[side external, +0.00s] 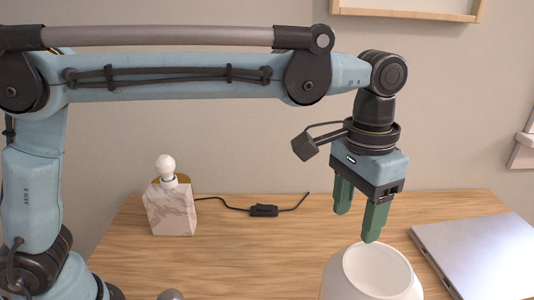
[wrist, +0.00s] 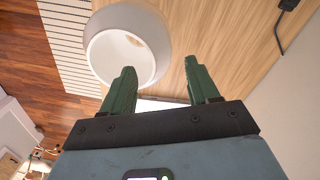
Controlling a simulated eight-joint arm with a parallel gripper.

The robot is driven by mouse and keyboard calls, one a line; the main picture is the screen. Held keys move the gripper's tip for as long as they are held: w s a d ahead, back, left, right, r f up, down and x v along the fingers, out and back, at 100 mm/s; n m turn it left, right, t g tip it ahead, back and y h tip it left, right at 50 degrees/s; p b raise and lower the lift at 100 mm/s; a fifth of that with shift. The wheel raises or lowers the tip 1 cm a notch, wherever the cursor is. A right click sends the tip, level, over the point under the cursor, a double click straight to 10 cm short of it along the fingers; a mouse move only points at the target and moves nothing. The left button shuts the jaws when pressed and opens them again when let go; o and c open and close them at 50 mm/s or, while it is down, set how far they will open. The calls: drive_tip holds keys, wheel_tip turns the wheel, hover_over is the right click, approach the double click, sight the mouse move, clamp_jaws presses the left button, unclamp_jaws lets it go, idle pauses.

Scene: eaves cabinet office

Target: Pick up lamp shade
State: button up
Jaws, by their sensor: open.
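The white, round lamp shade (side external: 336,278) stands at the front right of the wooden desk, its open top facing up and its lower part cut off by the picture edge. In the wrist view the shade (wrist: 156,28) shows at the top, with its round opening and a smaller hole inside. My gripper (side external: 357,226) has green fingers pointing down, apart and empty. It is above and slightly behind the shade's rim in the side view. In the wrist view the fingers (wrist: 159,64) spread near the shade's edge, with nothing between them.
A marble lamp base (side external: 172,210) with a bare bulb (side external: 166,164) stands at the back left. Its black cord with a switch (side external: 264,210) runs right across the desk (side external: 240,250). A silver laptop (side external: 485,250) lies to the shade's right. The middle of the desk is mostly clear.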

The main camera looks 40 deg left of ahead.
sight(350, 262)
wheel_tip(350, 262, down, 6)
drive_tip(key=shift+d, duration=0.1)
drive_tip(key=f, duration=0.4)
drive_tip(key=shift+w+d, duration=0.25)
drive_tip(key=shift+w, duration=0.05)
drive_tip(key=shift+f, duration=0.6)
drive_tip(key=shift+c, duration=0.2)
clamp_jaws()
